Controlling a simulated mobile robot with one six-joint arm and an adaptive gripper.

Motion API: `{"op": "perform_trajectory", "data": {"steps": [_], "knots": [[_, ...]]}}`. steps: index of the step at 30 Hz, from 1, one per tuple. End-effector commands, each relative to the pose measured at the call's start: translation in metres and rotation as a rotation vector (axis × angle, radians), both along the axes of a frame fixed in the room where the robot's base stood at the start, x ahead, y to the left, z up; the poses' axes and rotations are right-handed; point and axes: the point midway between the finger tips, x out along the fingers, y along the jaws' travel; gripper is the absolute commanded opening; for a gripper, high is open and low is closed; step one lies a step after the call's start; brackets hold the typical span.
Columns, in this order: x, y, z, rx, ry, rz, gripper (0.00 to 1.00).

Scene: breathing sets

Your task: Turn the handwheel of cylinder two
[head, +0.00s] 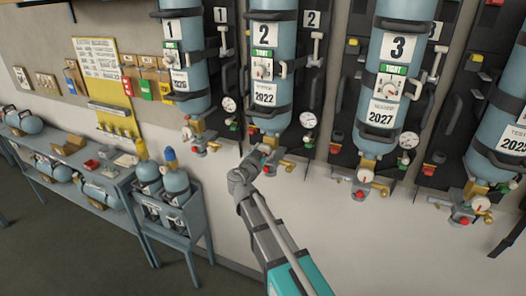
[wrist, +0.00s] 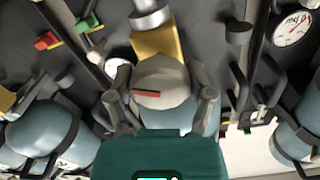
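In the wrist view the handwheel (wrist: 170,108) is a round pale knob with a red mark, below a brass valve body (wrist: 158,44). My gripper (wrist: 162,98) has one finger on each side of the handwheel. The fingers are close to its rim; whether they press on it is not clear.
Cylinder one (head: 185,75) hangs to the left and cylinder three (head: 395,60) to the right. A pressure gauge (head: 308,120) and small red and green fittings sit close to the valve. A bench (head: 125,183) with cylinders stands at left. The wall below the valves is clear.

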Motion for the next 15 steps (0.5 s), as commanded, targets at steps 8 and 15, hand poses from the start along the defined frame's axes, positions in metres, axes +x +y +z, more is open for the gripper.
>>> {"op": "perform_trajectory", "data": {"steps": [8, 15], "knots": [[0.0001, 0.0038, 0.0003, -0.003, 0.000, 0.003, 0.21], [-0.0001, 0.0032, 0.0004, -0.043, 0.014, 0.005, 0.21]]}}
